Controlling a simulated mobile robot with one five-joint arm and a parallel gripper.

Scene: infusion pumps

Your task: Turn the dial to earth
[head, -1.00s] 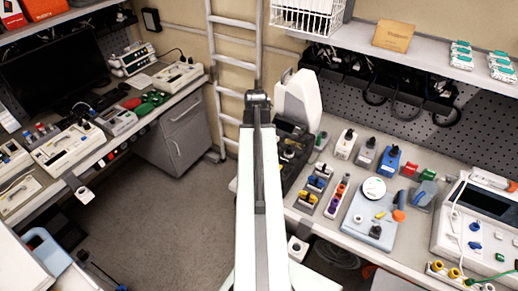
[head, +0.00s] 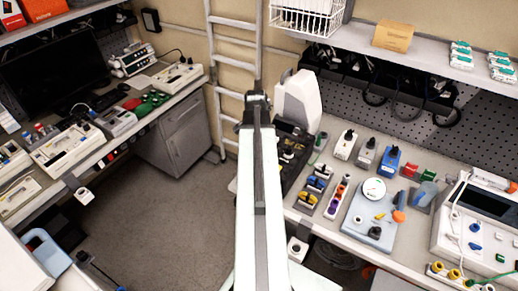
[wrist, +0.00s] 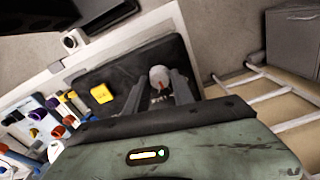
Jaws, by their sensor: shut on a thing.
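A dial with a round pale grey knob and a small reddish mark (wrist: 158,76) shows in the wrist view, on a dark panel (wrist: 118,76). My gripper (wrist: 160,88) has its two dark fingers on either side of this knob and is shut on it. The fingers hide part of the knob's sides. A yellow knob (wrist: 101,93) sits on the same panel to the left. I cannot read any earth marking or tell the dial's setting. In the head view my arm hides the gripper and the dial; part of the dark panel (head: 287,170) shows beside the arm.
To the right of the panel the bench holds plug strips, a pale blue plate with a round gauge (head: 373,189) and a large white device (head: 478,225). A white container (head: 297,98) stands behind the panel. A ladder (head: 235,62) leans at the back.

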